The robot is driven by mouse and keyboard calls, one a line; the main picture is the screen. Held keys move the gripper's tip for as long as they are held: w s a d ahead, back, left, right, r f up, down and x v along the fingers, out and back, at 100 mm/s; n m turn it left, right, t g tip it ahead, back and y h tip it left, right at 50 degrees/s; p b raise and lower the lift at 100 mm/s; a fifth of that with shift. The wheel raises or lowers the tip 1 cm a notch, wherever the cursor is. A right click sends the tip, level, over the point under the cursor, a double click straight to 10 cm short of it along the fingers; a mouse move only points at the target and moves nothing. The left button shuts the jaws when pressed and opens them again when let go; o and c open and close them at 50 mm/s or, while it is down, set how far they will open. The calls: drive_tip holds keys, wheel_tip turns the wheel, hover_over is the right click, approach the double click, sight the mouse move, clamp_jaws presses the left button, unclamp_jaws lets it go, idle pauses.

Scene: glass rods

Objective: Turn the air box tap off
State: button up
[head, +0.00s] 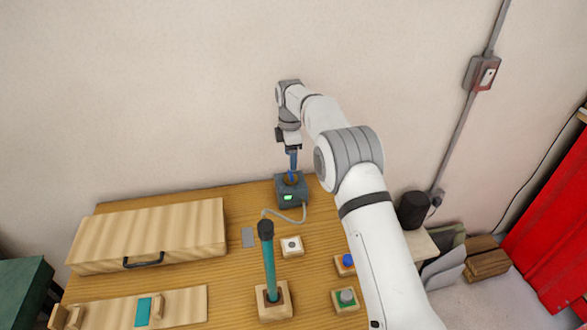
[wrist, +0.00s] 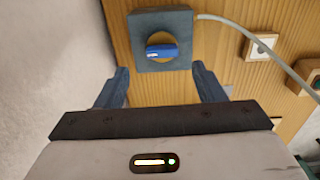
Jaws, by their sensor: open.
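The air box (head: 284,194) is a dark grey-blue box at the back of the wooden table, with a lit green spot on its front. In the wrist view the box (wrist: 141,22) carries a round tap with a blue handle (wrist: 162,52) lying roughly sideways across it. My gripper (head: 292,165) is above the box, pointing down. In the wrist view its two blue fingers (wrist: 162,80) are spread wide, with nothing between them. The tap handle lies beyond the fingertips, apart from them. In the head view the gripper partly hides the tap.
A grey hose (head: 290,219) runs from the box towards a white button block (head: 292,246). A teal rod with a black top (head: 269,265) stands upright in a wooden block in front. A wooden case (head: 150,232) lies at left.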

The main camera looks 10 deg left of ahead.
sight(291, 176)
wheel_tip(291, 176, down, 6)
drive_tip(key=shift+f+p, duration=0.1)
drive_tip(key=shift+p, duration=0.65)
drive_tip(key=shift+c, duration=0.2)
